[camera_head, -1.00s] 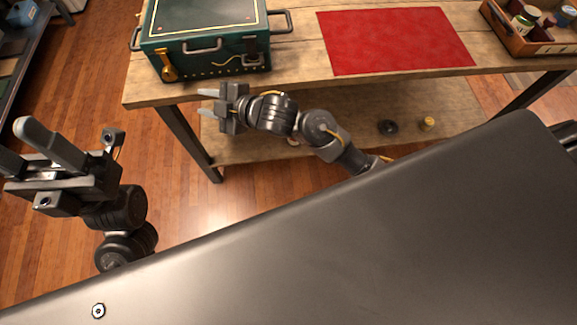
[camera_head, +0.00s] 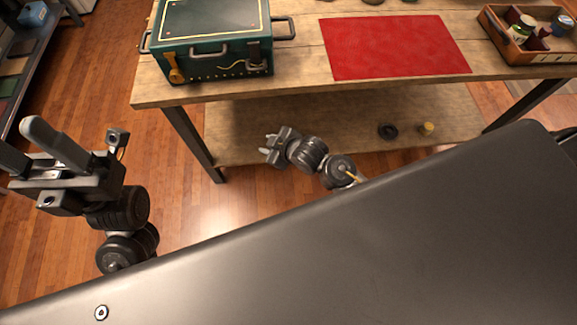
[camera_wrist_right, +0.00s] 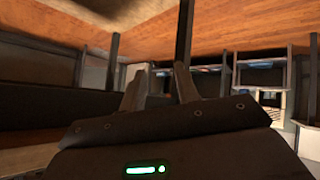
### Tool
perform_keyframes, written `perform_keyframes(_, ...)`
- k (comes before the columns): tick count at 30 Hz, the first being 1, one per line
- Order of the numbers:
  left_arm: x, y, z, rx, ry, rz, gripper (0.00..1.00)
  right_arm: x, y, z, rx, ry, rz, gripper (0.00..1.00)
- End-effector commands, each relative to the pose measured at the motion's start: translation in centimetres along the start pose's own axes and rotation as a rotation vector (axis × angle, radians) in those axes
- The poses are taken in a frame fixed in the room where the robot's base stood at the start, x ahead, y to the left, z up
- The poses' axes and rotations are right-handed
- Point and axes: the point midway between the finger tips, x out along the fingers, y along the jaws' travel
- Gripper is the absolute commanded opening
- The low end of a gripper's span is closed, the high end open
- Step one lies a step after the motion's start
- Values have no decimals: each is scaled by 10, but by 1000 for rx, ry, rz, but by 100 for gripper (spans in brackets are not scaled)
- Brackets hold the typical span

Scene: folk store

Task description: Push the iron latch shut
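A dark green chest (camera_head: 215,25) with gold trim stands on the left end of the wooden table, its lid down. On its front are a brass hasp (camera_head: 175,70) at the left, a grey handle in the middle and a grey iron latch (camera_head: 252,58) at the right. The latch is too small to tell whether it is shut. My right gripper (camera_head: 268,144) is empty, below the tabletop edge and clear of the chest; its two fingers stand apart in the right wrist view (camera_wrist_right: 158,88). My left gripper (camera_head: 18,136) is open and empty at the far left, away from the table.
A red cloth (camera_head: 395,47) lies mid-table, and a wooden box (camera_head: 510,50) of jars stands at the right end. The lower shelf (camera_head: 300,115) holds a dark ring and a small yellow item. The table leg (camera_head: 192,142) stands left of my right gripper.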

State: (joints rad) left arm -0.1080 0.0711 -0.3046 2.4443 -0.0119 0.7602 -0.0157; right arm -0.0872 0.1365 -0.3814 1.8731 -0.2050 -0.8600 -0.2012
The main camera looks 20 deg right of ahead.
Motion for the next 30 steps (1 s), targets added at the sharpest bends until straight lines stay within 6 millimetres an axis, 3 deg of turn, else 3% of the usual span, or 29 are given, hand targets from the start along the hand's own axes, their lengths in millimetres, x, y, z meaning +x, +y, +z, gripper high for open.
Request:
perform_keyframes(9, 18, -1, -1, 0, 0, 0, 54, 12, -12, 63, 117, -120, -16, 32)
perform_keyframes(15, 26, -1, -2, 0, 0, 0, 54, 17, -21, 93, 164, -169, -24, 32)
perform_keyframes(21, 29, -1, -2, 0, 0, 0, 54, 19, -26, 109, 188, -195, -25, 32)
perform_keyframes(30, 29, -1, -2, 0, 0, 0, 54, 20, -27, 114, 194, -200, -25, 32)
